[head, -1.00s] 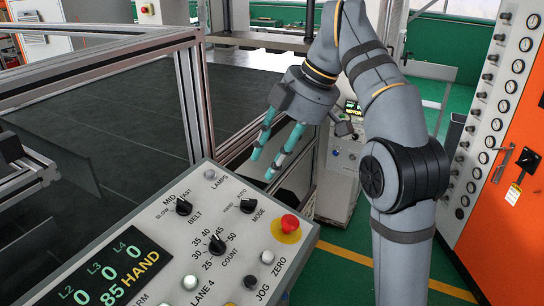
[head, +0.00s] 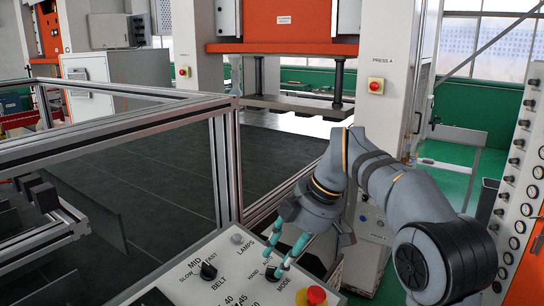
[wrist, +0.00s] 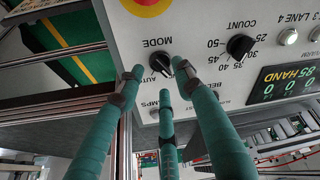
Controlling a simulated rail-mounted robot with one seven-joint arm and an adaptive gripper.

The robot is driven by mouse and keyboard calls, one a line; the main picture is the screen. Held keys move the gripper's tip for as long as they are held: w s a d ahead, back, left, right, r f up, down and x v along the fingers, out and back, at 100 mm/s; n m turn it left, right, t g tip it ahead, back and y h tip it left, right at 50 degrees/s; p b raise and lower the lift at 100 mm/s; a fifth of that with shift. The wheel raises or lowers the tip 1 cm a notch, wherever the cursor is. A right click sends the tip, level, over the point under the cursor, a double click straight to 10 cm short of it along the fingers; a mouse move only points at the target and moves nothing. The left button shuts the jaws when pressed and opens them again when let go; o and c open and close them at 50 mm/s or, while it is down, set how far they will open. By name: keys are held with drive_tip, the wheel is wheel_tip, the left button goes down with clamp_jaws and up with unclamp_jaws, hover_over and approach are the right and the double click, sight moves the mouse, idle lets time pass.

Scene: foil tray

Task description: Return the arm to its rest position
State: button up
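My gripper (head: 281,246) has teal fingers and hangs from the bent arm (head: 400,200) over the far right part of the control panel (head: 180,288). In the wrist view the fingers of my gripper (wrist: 158,77) are spread apart, with nothing held between them. The black MODE knob (wrist: 160,63) shows between and just beyond the fingertips there. I cannot tell whether any finger touches it.
A red emergency button (head: 316,296) sits on the panel beside the fingers, with the BELT knob (head: 208,270) to the left. An aluminium frame (head: 222,170) stands behind the panel. A press (head: 290,25) is at the back. A gauge cabinet (head: 515,200) is at the right.

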drive_tip(key=shift+x, duration=1.45)
drive_tip(key=shift+r, duration=0.1)
drive_tip(key=v, duration=1.2)
drive_tip(key=shift+m, duration=0.4)
drive_tip(key=x, duration=1.2)
drive_tip(key=shift+f+b, duration=0.25)
drive_tip(key=shift+b, duration=0.15)
drive_tip(key=m+t+b, duration=0.1)
drive_tip(key=m+b, duration=0.2)
drive_tip(key=m, duration=0.3)
drive_tip(key=shift+d, duration=0.1)
drive_tip(key=m+b, duration=0.1)
drive_tip(key=m, duration=0.2)
drive_tip(key=m+b, duration=0.1)
drive_tip(key=m, duration=0.3)
drive_tip(key=shift+s+t+h+b, duration=0.15)
drive_tip(key=shift+t+h+b, duration=0.15)
drive_tip(key=shift+t+h, duration=0.1)
drive_tip(key=shift+m, duration=0.3)
drive_tip(key=shift+p+v, duration=0.85)
drive_tip(key=shift+v, duration=1.9)
